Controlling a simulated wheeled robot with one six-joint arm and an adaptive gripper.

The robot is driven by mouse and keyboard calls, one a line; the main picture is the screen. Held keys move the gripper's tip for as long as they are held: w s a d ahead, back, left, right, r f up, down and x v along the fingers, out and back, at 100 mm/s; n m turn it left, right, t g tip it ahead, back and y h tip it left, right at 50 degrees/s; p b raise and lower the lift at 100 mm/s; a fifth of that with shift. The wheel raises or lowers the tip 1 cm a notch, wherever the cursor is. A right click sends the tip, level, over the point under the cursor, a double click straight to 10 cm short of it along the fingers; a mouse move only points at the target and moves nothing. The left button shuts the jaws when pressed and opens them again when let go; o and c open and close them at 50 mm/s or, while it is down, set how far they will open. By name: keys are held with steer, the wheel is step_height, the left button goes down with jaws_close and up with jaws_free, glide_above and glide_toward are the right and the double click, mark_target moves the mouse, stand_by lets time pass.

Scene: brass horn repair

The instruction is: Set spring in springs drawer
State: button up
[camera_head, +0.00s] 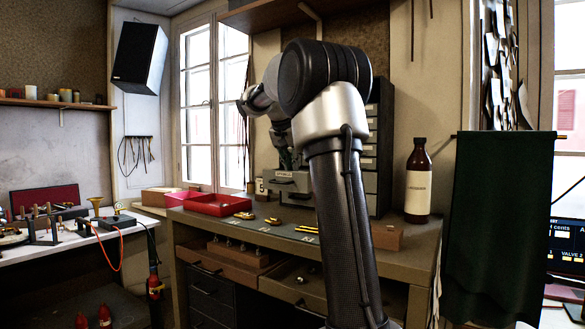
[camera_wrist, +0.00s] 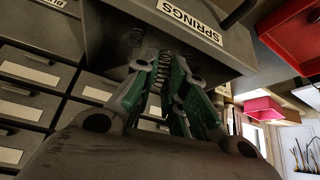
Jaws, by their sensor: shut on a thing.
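The grey springs drawer (camera_wrist: 187,20) has a white label reading SPRINGS, seen upside down at the top of the wrist view. In the head view the drawer (camera_head: 292,181) sticks out from the grey cabinet above the bench. My gripper (camera_wrist: 163,62) has green-padded fingers and is shut on a small dark coil spring (camera_wrist: 164,74), at the drawer. In the head view my gripper (camera_head: 288,160) is small and partly hidden by my arm, just above the drawer. The spring cannot be made out there. The drawer's inside is mostly hidden.
Closed labelled drawers (camera_wrist: 23,110) surround the open one. A red tray (camera_head: 218,204) and brass parts lie on the bench left of the cabinet. A brown bottle (camera_head: 418,182) stands to the right. A wooden block (camera_head: 387,237) sits near the bench's front.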

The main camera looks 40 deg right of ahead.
steer(key=shift+f, duration=0.55)
steer(key=shift+f, duration=0.6)
steer(key=o, duration=0.4)
steer(key=shift+c, duration=0.2)
steer(key=shift+r, duration=0.1)
